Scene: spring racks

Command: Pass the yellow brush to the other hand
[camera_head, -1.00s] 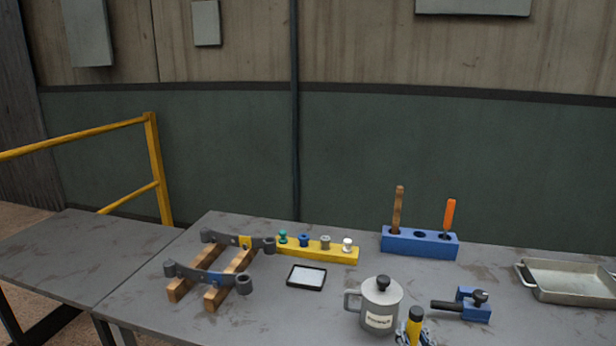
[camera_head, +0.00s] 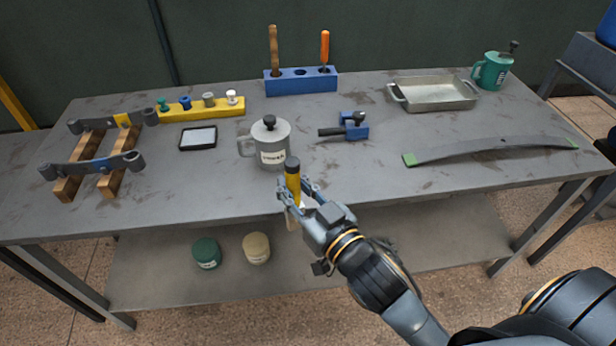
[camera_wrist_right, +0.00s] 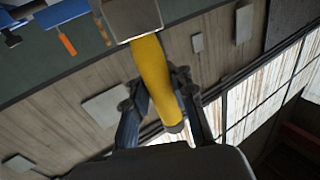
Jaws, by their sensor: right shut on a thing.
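The yellow brush (camera_head: 292,174) is held near upright by my right gripper (camera_head: 298,195), above the front edge of the table, in front of the grey mug. Its dark handle end points up and a pale part shows below the fingers. In the right wrist view, the brush's yellow handle (camera_wrist_right: 150,68) runs between the fingers of my right gripper (camera_wrist_right: 160,92), with a metal band at the top of the picture. The bristles are not clear. My left gripper is not in view.
A grey lidded mug (camera_head: 272,148) stands just behind the brush. A blue clamp (camera_head: 354,130), a metal tray (camera_head: 432,96) and a long leaf spring (camera_head: 490,149) are to the right. A blue holder (camera_head: 300,83) is at the back.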

